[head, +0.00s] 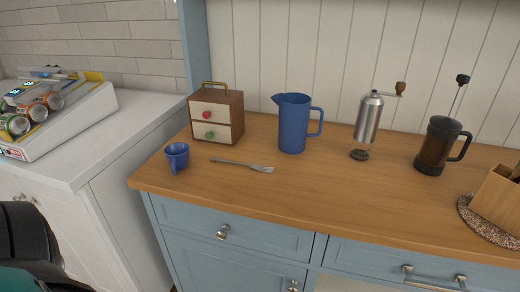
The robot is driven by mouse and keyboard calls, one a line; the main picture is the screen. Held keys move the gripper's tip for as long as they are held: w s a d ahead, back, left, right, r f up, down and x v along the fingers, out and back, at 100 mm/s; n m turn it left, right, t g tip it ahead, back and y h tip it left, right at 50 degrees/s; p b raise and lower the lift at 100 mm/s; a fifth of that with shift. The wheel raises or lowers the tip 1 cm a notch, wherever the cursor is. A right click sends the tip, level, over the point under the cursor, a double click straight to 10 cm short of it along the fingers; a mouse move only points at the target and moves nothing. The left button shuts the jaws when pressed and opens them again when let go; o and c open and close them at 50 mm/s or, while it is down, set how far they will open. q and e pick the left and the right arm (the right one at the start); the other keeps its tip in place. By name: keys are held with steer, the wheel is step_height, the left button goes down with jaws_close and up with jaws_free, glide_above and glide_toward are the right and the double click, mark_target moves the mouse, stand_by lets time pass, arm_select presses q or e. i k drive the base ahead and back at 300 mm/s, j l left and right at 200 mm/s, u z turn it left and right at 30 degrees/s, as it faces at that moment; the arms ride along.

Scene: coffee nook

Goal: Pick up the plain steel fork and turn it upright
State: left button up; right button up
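The plain steel fork (240,165) lies flat on the wooden countertop (330,200). Its handle points left and its tines point right, slightly toward the front edge. Nothing touches it. Neither of my grippers shows in the head view. A dark and teal part at the lower left corner seems to belong to my own body.
A blue pitcher (293,125), grinder (367,122) and French press (438,148) stand to the right. The counter's front middle is clear.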

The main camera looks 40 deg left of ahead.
mark_target(256, 167)
steer(key=u, duration=1.3)
